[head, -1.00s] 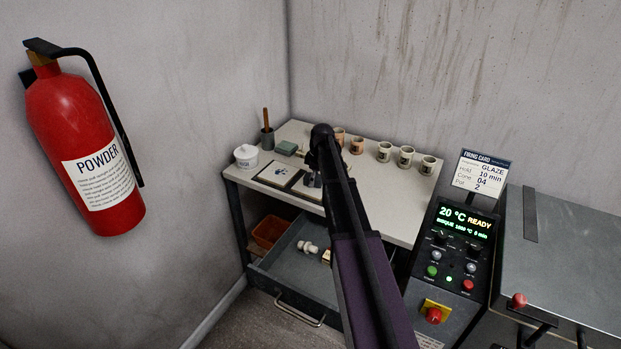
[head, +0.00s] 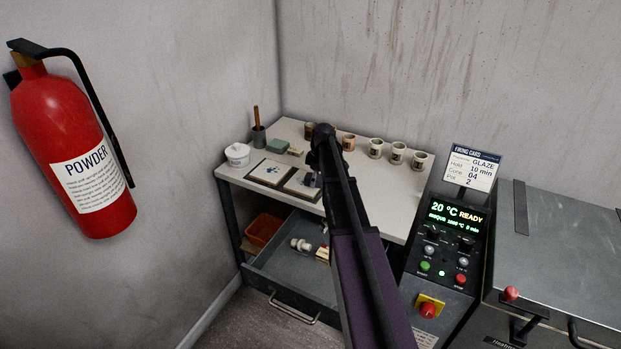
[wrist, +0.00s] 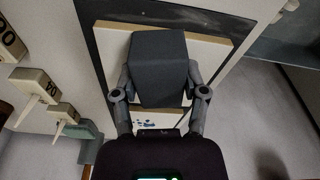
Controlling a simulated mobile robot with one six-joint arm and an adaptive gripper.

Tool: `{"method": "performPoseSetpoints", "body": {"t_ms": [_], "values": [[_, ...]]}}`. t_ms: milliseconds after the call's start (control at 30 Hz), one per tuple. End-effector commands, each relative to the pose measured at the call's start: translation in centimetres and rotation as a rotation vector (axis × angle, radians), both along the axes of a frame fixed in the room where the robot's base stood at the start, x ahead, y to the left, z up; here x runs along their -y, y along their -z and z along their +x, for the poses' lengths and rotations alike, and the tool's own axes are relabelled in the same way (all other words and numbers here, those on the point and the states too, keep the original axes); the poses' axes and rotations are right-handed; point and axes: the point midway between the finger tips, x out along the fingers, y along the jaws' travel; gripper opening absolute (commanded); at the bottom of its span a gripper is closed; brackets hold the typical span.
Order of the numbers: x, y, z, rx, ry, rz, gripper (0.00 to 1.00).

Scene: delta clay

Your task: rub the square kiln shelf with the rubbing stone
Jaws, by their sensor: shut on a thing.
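My gripper (wrist: 160,92) is shut on a dark grey block, the rubbing stone (wrist: 157,60), with one finger on each side of it. Below the stone in the wrist view is a cream square board with a dark strip, the square kiln shelf (wrist: 218,50). The stone covers much of the shelf's middle, and I cannot tell whether the two touch. In the head view the shelf (head: 296,188) lies on the table, partly hidden by my gripper (head: 313,181). A second square board (head: 262,174), with blue specks, lies to its left.
An open drawer (head: 285,268) juts out below. The kiln controller (head: 446,245) stands at right.

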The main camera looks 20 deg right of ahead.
Motion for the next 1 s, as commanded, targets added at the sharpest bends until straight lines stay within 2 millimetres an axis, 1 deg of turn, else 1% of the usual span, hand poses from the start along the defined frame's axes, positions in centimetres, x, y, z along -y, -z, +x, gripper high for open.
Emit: {"method": "performPoseSetpoints", "body": {"t_ms": [100, 400, 700, 1000], "values": [[0.27, -0.05, -0.38, 0.001, 0.001, 0.001, 0.18], [0.33, -0.07, -0.39, 0.001, 0.0, 0.002, 0.18], [-0.17, 0.28, -0.81, 0.001, -0.001, 0.002, 0.19], [-0.23, 0.27, -0.81, 0.0, 0.0, 0.003, 0.19]]}}
